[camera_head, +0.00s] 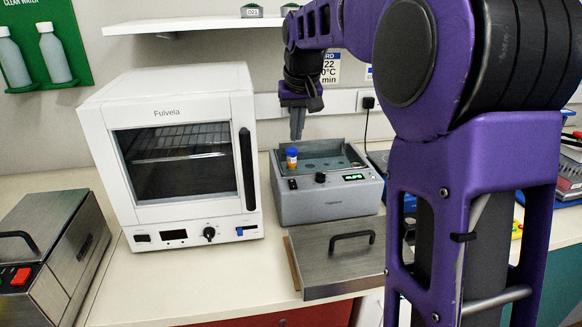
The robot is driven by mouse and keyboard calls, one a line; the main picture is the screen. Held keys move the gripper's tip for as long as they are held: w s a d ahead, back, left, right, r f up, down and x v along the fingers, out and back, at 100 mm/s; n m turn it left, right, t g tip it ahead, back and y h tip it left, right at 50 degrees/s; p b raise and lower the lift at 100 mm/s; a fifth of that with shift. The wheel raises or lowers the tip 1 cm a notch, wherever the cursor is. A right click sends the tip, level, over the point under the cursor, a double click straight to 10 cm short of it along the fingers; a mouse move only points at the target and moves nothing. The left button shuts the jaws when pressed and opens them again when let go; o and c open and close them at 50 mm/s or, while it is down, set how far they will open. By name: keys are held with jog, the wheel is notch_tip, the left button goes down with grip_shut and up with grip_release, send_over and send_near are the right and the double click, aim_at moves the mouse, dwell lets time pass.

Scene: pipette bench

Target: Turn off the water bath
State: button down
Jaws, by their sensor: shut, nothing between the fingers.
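The water bath (330,208) is a grey box on the bench, right of the white oven. Its top is open and holes show in a plate inside. A small bottle with a blue cap and orange body (291,160) stands at its left front corner. The front panel has a small dark switch (293,184) at the left, a black knob (320,178) in the middle and a lit green display (353,177). My gripper (297,135) points down, shut and empty, above the back left of the bath, apart from the panel. The switch's position is too small to tell.
A metal lid with a black handle (335,268) lies on the bench in front of the bath. The white oven (95,130) stands close on the left. A shelf (180,26) hangs above. A cable runs to a wall socket (368,102) behind. My arm hides much of the right side.

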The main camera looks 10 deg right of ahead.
jog(key=shift+s+f, duration=0.1)
jog(key=shift+f, duration=0.1)
send_near(293, 186)
jog(key=w+f, duration=0.4)
jog(key=shift+w+f+b, duration=0.1)
jog(key=shift+f+b, duration=0.3)
jog(key=shift+w+f, duration=0.1)
jog(key=shift+f, duration=0.45)
jog(key=shift+f, duration=0.4)
jog(key=shift+s+b, duration=0.45)
jog(key=shift+s, duration=0.4)
